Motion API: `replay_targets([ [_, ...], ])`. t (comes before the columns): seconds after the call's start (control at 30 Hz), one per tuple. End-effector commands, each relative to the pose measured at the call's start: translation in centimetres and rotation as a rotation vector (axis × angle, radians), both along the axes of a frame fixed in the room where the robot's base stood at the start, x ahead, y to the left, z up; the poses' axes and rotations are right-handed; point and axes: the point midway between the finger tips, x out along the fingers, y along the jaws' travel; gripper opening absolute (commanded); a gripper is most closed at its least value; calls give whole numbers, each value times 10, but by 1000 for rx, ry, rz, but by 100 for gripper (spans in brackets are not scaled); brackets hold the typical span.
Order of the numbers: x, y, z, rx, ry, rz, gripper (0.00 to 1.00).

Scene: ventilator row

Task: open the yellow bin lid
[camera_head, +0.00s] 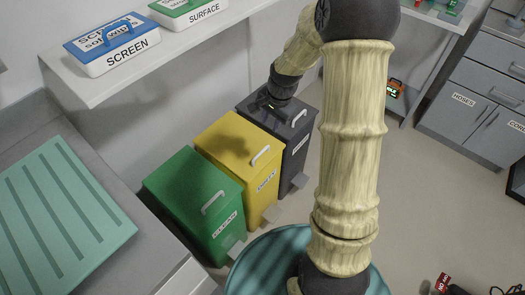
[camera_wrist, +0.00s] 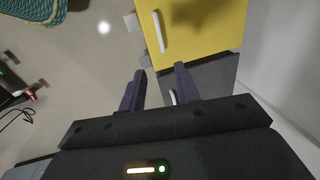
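The yellow bin (camera_head: 235,145) stands between a green bin and a dark grey bin, its lid shut. Its white bar handle (camera_head: 260,155) lies along the lid's front side. In the wrist view the yellow lid (camera_wrist: 205,28) fills the top, and its white handle (camera_wrist: 158,31) is beyond and between the fingers' line. My gripper (camera_wrist: 160,78) is open and empty, its two dark fingers apart. In the head view my arm's end is above the dark grey bin, just behind the yellow one; the fingertips are hard to make out there.
The green bin (camera_head: 200,195) is in front of the yellow bin. The dark grey bin (camera_head: 300,130) has a white handle (camera_head: 298,117). A white shelf (camera_head: 170,60) with labelled boxes runs above left. A round teal surface (camera_head: 265,262) is near the front. Floor to the right is mostly clear.

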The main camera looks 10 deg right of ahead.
Motion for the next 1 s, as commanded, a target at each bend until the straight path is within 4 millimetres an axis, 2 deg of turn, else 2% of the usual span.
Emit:
replay_targets([
  [0.17,0,0,-2,-1,1,0,32],
  [0.37,2,2,-21,0,3,2,32],
  [1.0,20,15,-131,-1,3,3,32],
])
